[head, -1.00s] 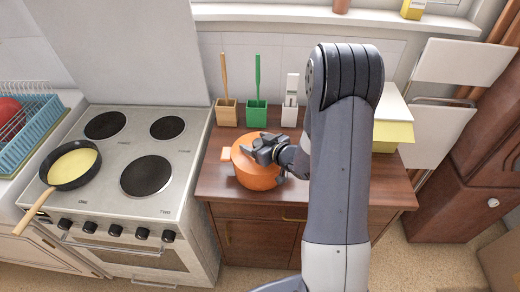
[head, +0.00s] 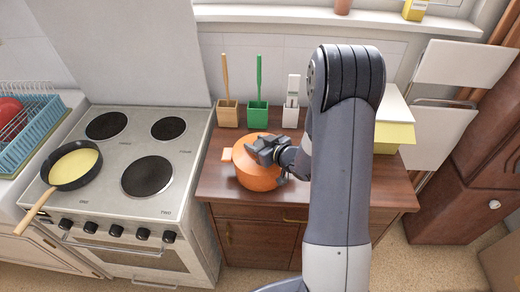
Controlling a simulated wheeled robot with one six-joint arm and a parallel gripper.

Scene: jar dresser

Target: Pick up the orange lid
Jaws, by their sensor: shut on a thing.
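The orange lid (head: 248,143) sits on top of an orange pot (head: 258,181) on the wooden dresser. My gripper (head: 258,153) is over the lid's middle and shut on it. The gripper hides the lid's knob and much of its right side. I cannot tell any gap between lid and pot. My arm hides part of the dresser to the right of the pot.
Behind the pot stand a wooden holder (head: 228,115), a green holder (head: 257,115) and a white holder (head: 290,115), each with a utensil. The stove (head: 125,205) with a frying pan (head: 75,165) is at the left. A yellow-and-white box (head: 397,135) stands at the right.

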